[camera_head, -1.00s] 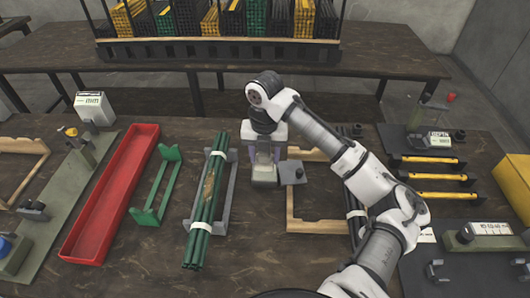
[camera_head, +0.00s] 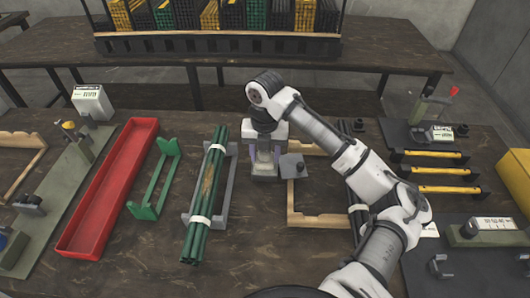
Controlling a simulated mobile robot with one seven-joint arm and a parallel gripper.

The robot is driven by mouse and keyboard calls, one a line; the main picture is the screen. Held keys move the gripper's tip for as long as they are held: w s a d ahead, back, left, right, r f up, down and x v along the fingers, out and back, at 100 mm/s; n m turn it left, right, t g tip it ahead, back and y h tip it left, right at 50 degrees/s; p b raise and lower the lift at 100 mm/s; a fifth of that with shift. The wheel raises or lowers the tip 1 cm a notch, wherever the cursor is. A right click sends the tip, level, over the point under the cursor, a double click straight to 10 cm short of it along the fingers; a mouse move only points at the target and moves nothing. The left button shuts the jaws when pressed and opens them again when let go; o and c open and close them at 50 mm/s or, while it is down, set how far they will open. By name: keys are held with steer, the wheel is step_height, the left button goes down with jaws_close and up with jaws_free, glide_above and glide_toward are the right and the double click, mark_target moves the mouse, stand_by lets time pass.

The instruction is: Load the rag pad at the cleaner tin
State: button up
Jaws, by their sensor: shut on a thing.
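My gripper (camera_head: 265,165) points down at the middle of the table, between the bundle of green rods and a light wooden frame. It is shut on a small pale thing (camera_head: 265,156), seemingly the rag pad, mostly hidden by the fingers. Just right of the fingers is a grey square plate with a dark knob (camera_head: 293,167); I cannot tell whether it belongs to the cleaner tin. No tin is clearly recognisable, and what lies under my fingertips is hidden.
Green rods (camera_head: 205,195) banded in white lie in a grey cradle, left of my gripper. A green stand (camera_head: 153,180) and a red tray (camera_head: 108,190) lie farther left. A wooden frame (camera_head: 320,219) lies right, partly behind my arm. Yellow bars (camera_head: 445,173) sit at right.

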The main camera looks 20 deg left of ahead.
steer(key=shift+s+f+b, duration=0.1)
steer(key=shift+f+b, duration=0.2)
steer(key=shift+f, duration=0.35)
stand_by(1.2)
steer(key=shift+r, duration=0.1)
steer(key=shift+r+p, duration=2.75)
steer(key=shift+r, duration=0.8)
steer(key=shift+f, duration=0.1)
